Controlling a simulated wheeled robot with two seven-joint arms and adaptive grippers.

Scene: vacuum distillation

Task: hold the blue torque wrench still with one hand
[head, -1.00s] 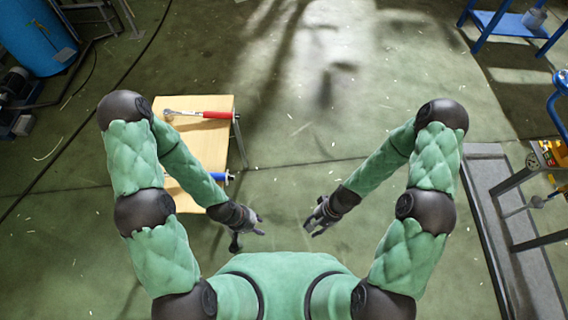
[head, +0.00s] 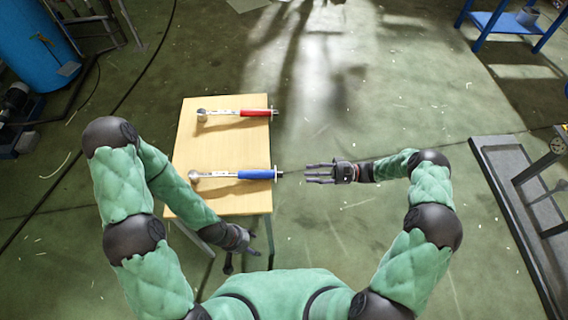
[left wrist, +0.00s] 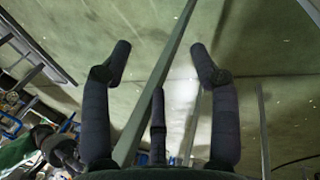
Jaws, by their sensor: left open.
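The blue torque wrench (head: 255,174) lies on the wooden table (head: 205,150) in the head view, its metal head to the left and its blue handle at the table's right edge. A thin end piece points right past the edge. My right gripper (head: 306,173) is just right of that end, fingers pointing left at it, open and apparently apart from it. My left gripper (head: 262,243) is low, by the table's near right corner, below the wrench. In the left wrist view its fingers (left wrist: 160,50) are spread with nothing held between them.
A red-handled wrench (head: 255,112) lies further back on the same table. A blue tank (head: 30,45) stands at the far left. A grey platform (head: 510,190) is on the right. The floor between the table and that platform is clear.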

